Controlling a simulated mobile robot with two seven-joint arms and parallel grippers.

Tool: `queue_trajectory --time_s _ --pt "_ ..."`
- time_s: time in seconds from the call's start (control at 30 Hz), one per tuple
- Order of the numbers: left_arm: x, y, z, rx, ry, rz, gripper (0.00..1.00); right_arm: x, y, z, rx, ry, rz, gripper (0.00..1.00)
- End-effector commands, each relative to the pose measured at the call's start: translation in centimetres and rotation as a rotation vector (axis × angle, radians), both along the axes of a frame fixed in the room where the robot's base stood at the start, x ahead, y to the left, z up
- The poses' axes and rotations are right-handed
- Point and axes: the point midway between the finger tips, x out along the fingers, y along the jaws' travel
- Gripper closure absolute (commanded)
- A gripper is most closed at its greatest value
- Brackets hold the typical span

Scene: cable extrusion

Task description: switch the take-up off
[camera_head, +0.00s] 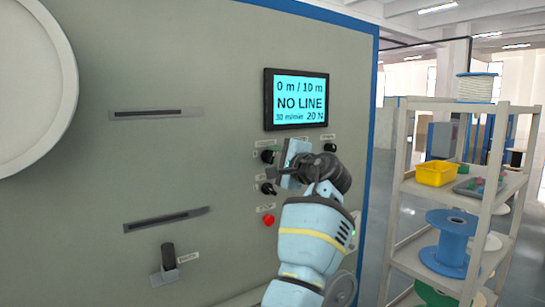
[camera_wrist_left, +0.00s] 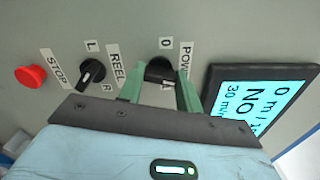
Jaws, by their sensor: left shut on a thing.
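The take-up is a large grey cabinet (camera_head: 200,60) with a screen (camera_head: 296,99) reading "0 m / 10 m, NO LINE". Below the screen sits the black power knob (camera_head: 267,156), also in the left wrist view (camera_wrist_left: 160,70) beside its POWER label and a 0 mark. My left gripper (camera_wrist_left: 158,85) has its two green fingers shut on this knob, one on each side. Its pointer direction is hard to tell. The black reel knob (camera_wrist_left: 91,72), marked L and R, and the red stop button (camera_wrist_left: 31,75) are beside it. My right gripper is out of view.
Another black knob (camera_head: 330,147) is right of my left gripper. A black handle (camera_head: 168,257) and two dark slots are on the panel's left. A large pale disc (camera_head: 30,80) is at the upper left. A shelf rack (camera_head: 400,150) with a yellow bin (camera_head: 437,174) and spools stands right.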

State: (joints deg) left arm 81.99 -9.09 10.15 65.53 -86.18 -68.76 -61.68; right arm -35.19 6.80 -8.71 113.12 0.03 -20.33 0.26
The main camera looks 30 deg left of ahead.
Motion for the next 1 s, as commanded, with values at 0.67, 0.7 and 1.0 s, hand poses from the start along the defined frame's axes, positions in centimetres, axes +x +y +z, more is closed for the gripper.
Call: queue_trajectory --time_s 0.67,0.7,1.0 --pt "0.1 0.0 -0.1 -0.241 -0.594 -0.001 0.88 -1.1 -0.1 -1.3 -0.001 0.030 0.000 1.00" --pt "0.1 0.0 -0.1 -0.256 -0.627 -0.001 0.88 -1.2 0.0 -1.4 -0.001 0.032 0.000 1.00" --pt "0.0 0.0 0.0 -0.342 -0.837 -0.001 0.88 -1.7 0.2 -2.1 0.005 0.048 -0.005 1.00"
